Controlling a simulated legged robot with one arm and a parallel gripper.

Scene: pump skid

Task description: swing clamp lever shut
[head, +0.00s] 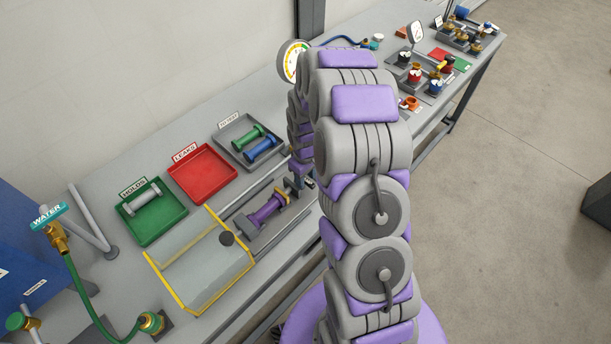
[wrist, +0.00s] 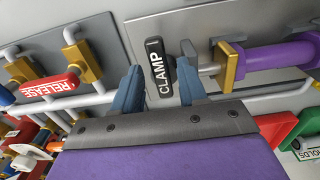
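The clamp lever (wrist: 158,68), a dark handle labelled CLAMP, is in the upper middle of the wrist view. My gripper (wrist: 162,76) has its two blue-grey fingers apart, one on each side of the lever. A gap shows beside the left finger; the right finger is very close to the lever, and contact cannot be told. Right of the lever are a rod, a brass block (wrist: 229,64) and a purple cylinder (wrist: 278,56). The purple cylinder also lies in the bench fixture in the head view (head: 267,209).
A red RELEASE handle (wrist: 50,88) and brass fittings are left of the lever. A clear yellow-edged guard (head: 200,262) stands left of the fixture.

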